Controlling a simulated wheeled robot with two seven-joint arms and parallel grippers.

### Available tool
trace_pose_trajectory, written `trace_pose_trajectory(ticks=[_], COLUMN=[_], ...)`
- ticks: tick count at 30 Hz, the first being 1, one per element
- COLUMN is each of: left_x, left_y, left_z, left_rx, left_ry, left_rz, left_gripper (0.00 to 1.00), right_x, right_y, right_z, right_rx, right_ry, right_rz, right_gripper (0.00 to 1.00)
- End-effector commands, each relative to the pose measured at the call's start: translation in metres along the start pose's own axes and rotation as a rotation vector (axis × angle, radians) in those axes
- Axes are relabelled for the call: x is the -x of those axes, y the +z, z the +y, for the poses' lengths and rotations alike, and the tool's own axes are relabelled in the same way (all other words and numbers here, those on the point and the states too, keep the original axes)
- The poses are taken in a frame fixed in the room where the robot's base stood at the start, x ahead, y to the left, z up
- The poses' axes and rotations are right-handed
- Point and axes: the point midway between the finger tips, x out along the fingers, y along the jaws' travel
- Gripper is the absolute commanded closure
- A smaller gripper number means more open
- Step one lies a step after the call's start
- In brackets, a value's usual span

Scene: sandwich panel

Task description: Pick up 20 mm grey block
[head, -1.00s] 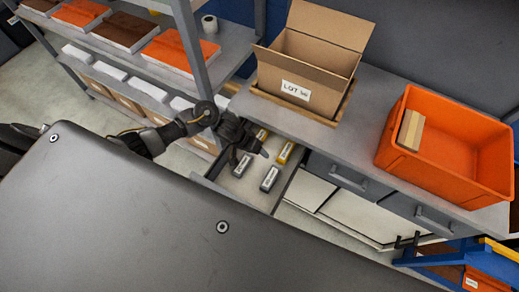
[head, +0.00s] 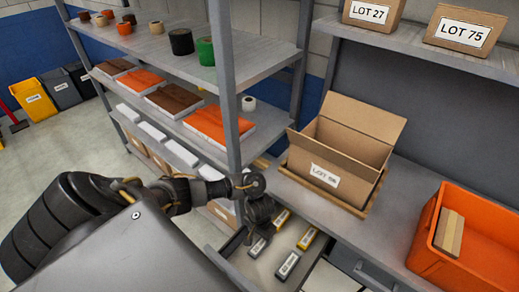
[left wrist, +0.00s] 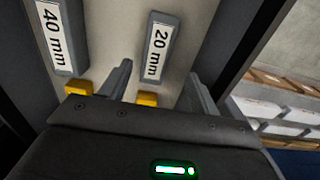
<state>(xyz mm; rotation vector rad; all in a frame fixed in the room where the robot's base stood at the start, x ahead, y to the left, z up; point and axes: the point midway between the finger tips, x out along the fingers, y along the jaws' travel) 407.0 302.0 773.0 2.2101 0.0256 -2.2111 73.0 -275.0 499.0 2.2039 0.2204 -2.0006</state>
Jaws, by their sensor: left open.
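The 20 mm grey block (left wrist: 157,45), with a white label, lies in an open drawer and shows ahead of my left gripper in the left wrist view. In the head view it appears to be the left grey block (head: 258,246). My left gripper (left wrist: 160,72) is open and empty, its fingers spread toward either side of the block and apart from it. In the head view my left gripper (head: 262,222) hangs over the drawer's left part. A grey 40 mm block (left wrist: 60,35) lies to the left in the wrist view. My right gripper is not in view.
Two yellow blocks (head: 307,238) share the drawer (head: 233,246), whose walls are close by. A cardboard box (head: 340,150) and an orange bin (head: 475,255) stand on the bench above. A shelf rack (head: 225,80) stands at the left.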

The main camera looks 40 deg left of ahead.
Motion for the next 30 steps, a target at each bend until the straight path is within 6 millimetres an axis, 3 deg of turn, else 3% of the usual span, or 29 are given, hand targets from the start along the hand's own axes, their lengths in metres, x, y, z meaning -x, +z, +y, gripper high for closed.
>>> trace_pose_trajectory(ticks=[5, 15, 23, 30], left_x=[-0.007, -0.05, -0.052, -0.052], left_y=[0.002, 0.004, 0.004, 0.004], left_z=[0.002, 0.006, 0.006, 0.006], left_rx=[0.0, 0.0, -0.001, -0.001], left_ry=[0.001, 0.0, 0.001, 0.001], left_rz=[-0.001, 0.001, 0.001, 0.001], left_gripper=[0.38, 0.38, 0.38, 0.68], right_x=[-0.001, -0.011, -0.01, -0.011], right_y=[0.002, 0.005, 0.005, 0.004], right_z=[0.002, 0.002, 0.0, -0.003], right_rx=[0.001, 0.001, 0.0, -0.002], right_ry=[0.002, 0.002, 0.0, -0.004], right_rz=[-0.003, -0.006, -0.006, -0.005], right_gripper=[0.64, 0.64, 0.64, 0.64])
